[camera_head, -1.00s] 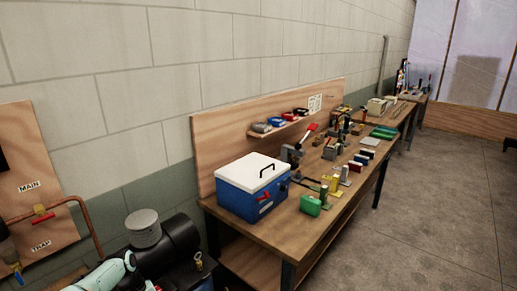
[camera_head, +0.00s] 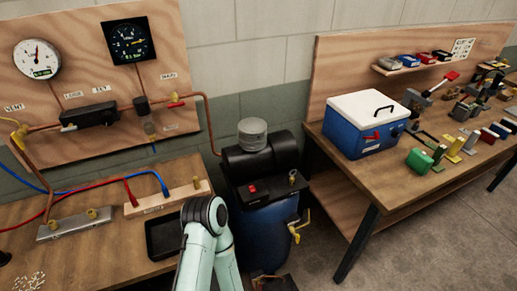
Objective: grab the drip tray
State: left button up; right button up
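A shallow black tray (camera_head: 160,240), which looks like the drip tray, lies on the left wooden bench near its right end. It sits in front of a wooden block with brass fittings (camera_head: 170,198). My pale green arm with a dark joint rises from the bottom edge and covers the tray's right part. Neither of my grippers shows in the view, so what they hold cannot be seen.
A blue drum (camera_head: 262,230) with a black compressor-like unit (camera_head: 262,158) stands right of the bench. A gauge panel (camera_head: 90,75) is above. Red and blue hoses cross the bench. A blue cooler (camera_head: 365,125) stands on the right workbench (camera_head: 350,182).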

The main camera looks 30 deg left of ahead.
aim_at(163, 233)
jog(key=u, duration=2.05)
jog(key=i+j+z, duration=0.15)
jog(key=j, duration=0.45)
jog(key=j+z, duration=0.15)
jog(key=j, duration=0.45)
